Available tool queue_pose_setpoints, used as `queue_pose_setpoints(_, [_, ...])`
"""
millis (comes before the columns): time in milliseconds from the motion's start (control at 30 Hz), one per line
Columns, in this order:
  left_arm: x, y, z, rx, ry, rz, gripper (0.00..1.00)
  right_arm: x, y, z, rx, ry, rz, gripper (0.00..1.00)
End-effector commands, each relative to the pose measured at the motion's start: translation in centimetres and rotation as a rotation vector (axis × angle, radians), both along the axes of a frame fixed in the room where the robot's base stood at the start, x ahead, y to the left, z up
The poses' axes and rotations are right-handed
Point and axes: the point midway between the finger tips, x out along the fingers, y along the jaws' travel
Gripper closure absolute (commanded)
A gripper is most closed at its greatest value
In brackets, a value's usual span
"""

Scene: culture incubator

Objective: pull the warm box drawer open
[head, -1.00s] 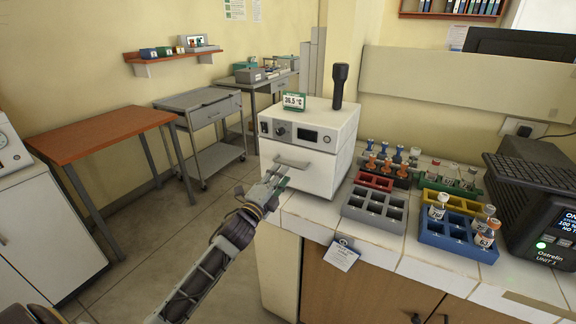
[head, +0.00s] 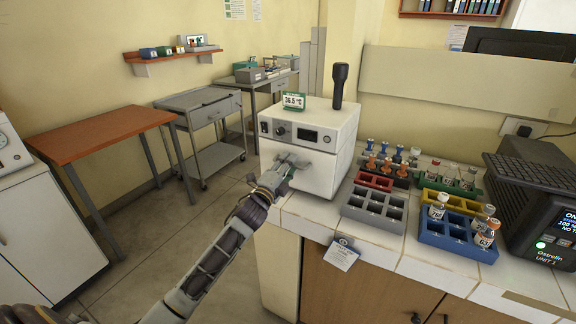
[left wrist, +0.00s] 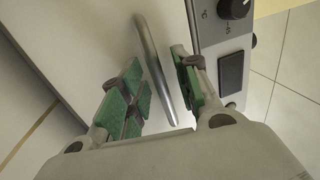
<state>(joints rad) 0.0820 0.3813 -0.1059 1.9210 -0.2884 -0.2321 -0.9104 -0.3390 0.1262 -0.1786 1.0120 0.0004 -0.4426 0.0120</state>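The warm box (head: 312,130) is a white box on the tiled counter, with a knob and a dark display on its upper front panel. Its drawer (head: 318,178) is the lower front and looks shut. My left gripper (head: 284,163) is at the drawer's handle. In the left wrist view my left gripper (left wrist: 160,88) is open, its green-padded fingers on either side of the metal handle bar (left wrist: 155,65), with gaps visible between pads and bar. In the head view the gripper hides most of the handle. My right gripper is not in view.
Right of the box stand a grey rack (head: 374,208), a blue rack (head: 458,236) with vials, and a dark device (head: 540,195). A green 36.5 °C sign (head: 294,100) and a black upright object (head: 339,86) stand on the box.

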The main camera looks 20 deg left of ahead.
Motion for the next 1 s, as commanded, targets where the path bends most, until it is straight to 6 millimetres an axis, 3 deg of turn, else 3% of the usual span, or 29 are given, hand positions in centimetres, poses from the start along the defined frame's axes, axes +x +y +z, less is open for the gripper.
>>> queue_pose_setpoints(267, [0.04, -0.01, 0.02, 0.0, 0.0, 0.0, 0.68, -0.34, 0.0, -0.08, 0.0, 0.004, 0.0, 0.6])
queue_pose_setpoints(500, [0.03, 0.0, 0.03, 0.0, 0.0, 0.0, 0.99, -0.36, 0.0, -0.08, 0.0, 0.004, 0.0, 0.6])
queue_pose_setpoints(1000, [-0.12, 0.02, -0.03, -0.001, 0.001, 0.0, 1.0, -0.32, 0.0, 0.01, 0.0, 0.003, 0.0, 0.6])
